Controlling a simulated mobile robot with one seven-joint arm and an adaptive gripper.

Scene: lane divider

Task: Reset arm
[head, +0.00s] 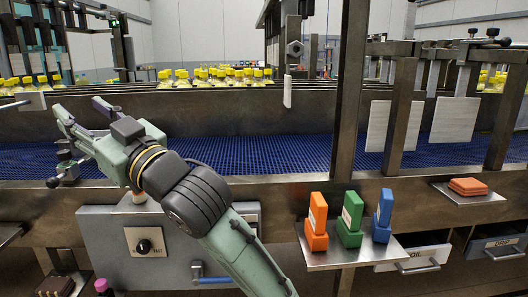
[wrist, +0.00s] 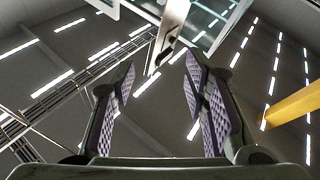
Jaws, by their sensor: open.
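My gripper (head: 82,121) is at the left of the head view, raised in front of the blue conveyor belt. My green arm reaches up to it from the bottom middle. In the wrist view my gripper (wrist: 160,85) shows two fingers with purple ridged pads, spread apart with nothing between them. The wrist camera looks up at the ceiling with its rows of lights.
A blue conveyor belt (head: 270,153) runs across behind a steel rail. Orange (head: 317,220), green (head: 350,219) and blue (head: 383,215) blocks stand on a small shelf (head: 345,256). A steel post (head: 346,110) rises at centre. A grey control box (head: 105,245) sits below my gripper.

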